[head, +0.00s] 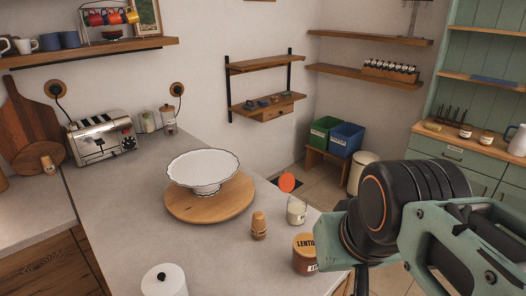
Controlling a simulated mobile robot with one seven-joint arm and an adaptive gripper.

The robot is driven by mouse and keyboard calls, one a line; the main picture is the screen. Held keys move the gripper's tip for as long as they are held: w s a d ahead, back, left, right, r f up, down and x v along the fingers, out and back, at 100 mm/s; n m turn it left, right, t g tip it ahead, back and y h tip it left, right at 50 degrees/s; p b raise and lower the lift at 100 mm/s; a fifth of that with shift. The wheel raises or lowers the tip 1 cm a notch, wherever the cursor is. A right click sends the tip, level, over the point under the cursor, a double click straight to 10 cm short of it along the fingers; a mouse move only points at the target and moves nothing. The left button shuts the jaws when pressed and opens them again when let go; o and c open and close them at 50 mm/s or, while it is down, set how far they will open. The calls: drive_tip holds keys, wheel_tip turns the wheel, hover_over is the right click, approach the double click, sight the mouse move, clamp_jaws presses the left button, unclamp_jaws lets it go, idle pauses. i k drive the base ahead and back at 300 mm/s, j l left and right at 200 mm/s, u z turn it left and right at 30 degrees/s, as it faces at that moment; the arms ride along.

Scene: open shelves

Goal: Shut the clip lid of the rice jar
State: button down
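The rice jar (296,213) is a small clear glass jar with white contents. It stands on the grey counter (130,215) near its right edge, just right of the round wooden board. Its round orange-red lid (287,182) is open and stands up above and behind the rim. The jar's label and clip are too small to make out. The fingers of my gripper cannot be seen.
A lentil jar (304,262) with a wooden lid stands in front of the rice jar, close to my arm. A small wooden shaker (259,226) is to its left. A white fluted stand (203,171) sits on the wooden board (220,209). A white canister (164,281) is front left.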

sight(287, 182)
drive_tip(key=i+l+u, duration=0.15)
drive_tip(key=l, duration=0.15)
drive_tip(key=i+l+u, duration=0.15)
drive_tip(key=l, duration=0.2)
drive_tip(key=i+l+u, duration=0.1)
drive_tip(key=l, duration=0.2)
drive_tip(key=i+l+u, duration=0.15)
drive_tip(key=l, duration=0.2)
drive_tip(key=l+u, duration=0.15)
drive_tip(key=l, duration=0.25)
drive_tip(key=i, duration=0.05)
